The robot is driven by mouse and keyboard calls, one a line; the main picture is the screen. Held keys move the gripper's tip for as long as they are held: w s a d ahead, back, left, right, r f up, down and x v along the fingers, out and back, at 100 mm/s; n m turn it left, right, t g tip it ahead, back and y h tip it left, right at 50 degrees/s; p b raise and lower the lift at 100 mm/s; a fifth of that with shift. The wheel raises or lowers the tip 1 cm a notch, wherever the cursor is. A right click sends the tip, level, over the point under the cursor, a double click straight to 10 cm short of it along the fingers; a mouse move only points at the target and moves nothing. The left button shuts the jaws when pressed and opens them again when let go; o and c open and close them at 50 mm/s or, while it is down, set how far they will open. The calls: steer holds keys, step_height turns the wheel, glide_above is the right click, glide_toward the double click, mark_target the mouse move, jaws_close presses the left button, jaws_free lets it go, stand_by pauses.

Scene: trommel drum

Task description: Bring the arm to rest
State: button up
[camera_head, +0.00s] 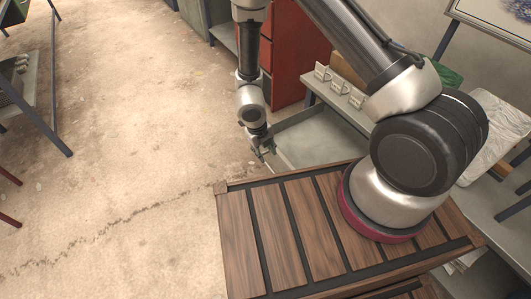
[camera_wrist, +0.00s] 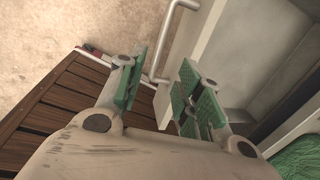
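My gripper (camera_head: 262,150) hangs at the end of my arm, beside the near left end of a grey open drawer or tray (camera_head: 310,140). In the wrist view my gripper (camera_wrist: 160,80) shows its two green-padded fingers spread apart, with nothing clasped between them. A pale bar handle (camera_wrist: 166,45) on a light grey front stands just beyond the fingertips, in line with the gap. I cannot tell whether a finger touches it. My arm reaches up from its mount and bends down to the gripper.
A red cabinet (camera_head: 297,55) stands behind my arm. Green material (camera_wrist: 297,160) lies at the lower right of the wrist view. A metal-legged rack (camera_head: 40,95) is at the left. The concrete floor (camera_head: 130,130) between is clear.

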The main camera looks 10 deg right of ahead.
stand_by(0.4)
steer(key=s+a+r+n+y, duration=0.15)
steer(key=a+n+y, duration=0.25)
steer(key=n, duration=0.6)
step_height(320, 180, up, 15)
steer(key=s+n+g+y, duration=0.2)
steer(key=s+n+y, duration=0.1)
steer(key=n, duration=0.8)
steer(key=s+d+r+n+t+h, duration=0.1)
steer(key=s+d+r+n+t, duration=0.1)
steer(key=d+r, duration=0.7)
steer(key=s+d+r+n+t+h, duration=0.1)
steer(key=s+d+r+n+h, duration=0.1)
steer(key=s+d+r+n, duration=0.3)
steer(key=s+d+r+n+t+h, duration=0.2)
steer(key=s+d+r+n, duration=0.2)
steer(key=d+r, duration=0.9)
step_height(320, 180, up, 6)
steer(key=shift+s+r+t, duration=0.1)
steer(key=shift+s+t, duration=0.2)
steer(key=shift+s, duration=0.25)
